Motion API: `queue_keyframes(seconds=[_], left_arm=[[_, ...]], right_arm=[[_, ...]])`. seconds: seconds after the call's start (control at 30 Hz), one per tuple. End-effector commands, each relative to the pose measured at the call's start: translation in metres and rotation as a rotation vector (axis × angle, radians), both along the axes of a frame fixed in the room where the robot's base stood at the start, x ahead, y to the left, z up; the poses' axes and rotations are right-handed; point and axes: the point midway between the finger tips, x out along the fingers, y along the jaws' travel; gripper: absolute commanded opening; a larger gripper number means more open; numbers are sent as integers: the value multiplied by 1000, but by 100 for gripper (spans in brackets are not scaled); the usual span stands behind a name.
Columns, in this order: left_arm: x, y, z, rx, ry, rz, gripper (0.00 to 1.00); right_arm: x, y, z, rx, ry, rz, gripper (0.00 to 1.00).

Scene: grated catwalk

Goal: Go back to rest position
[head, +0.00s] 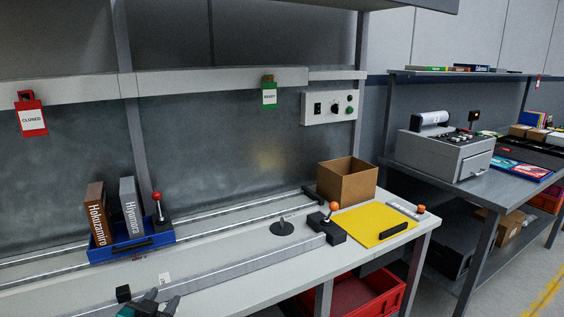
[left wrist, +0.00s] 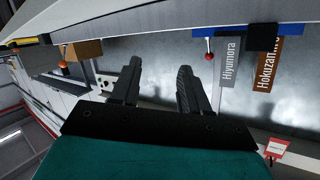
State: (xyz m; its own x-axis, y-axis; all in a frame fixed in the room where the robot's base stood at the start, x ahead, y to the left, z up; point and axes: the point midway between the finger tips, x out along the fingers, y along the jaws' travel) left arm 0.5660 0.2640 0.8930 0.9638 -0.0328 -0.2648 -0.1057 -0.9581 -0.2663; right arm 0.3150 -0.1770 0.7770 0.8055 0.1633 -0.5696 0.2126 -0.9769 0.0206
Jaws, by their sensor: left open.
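My left gripper (head: 152,303) shows at the bottom edge of the head view, in front of the workbench (head: 230,292). In the left wrist view its two dark fingers (left wrist: 160,85) stand apart with nothing between them. The blue tray (head: 132,243) stands at the left of the bench. It holds a brown book marked Hokuzamiro (head: 96,213) and a grey book marked Hiyumora (head: 131,207). Both books also hang upside down in the left wrist view, beyond the fingers. My right gripper is in neither view.
A red-knobbed lever (head: 158,208) stands by the tray, and an orange-knobbed lever (head: 331,222) stands further right. A cardboard box (head: 347,181) and a yellow mat (head: 372,226) are at the right end. A red crate (head: 385,297) sits below. A second bench carries a grey machine (head: 446,154).

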Motion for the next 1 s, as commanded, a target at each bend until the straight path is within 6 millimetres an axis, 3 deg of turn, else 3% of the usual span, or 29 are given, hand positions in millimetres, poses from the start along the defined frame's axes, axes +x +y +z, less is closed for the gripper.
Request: queue_keyframes(seconds=[0.03, 0.2, 0.3, 0.43, 0.6, 1.0], left_arm=[[-29, -13, -25, -19, 48, -15, 45], [-119, -48, -79, -86, 179, -47, 45], [-168, -64, -98, -124, 247, -56, 45], [-217, -78, -111, -164, 315, -57, 45], [-247, -87, -115, -190, 356, -55, 45], [-251, -87, -116, -192, 360, -56, 45]], right_arm=[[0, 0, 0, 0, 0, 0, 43], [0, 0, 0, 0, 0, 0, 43], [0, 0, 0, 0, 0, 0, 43], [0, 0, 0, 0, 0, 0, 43], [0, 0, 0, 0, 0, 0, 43], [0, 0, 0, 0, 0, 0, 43]])
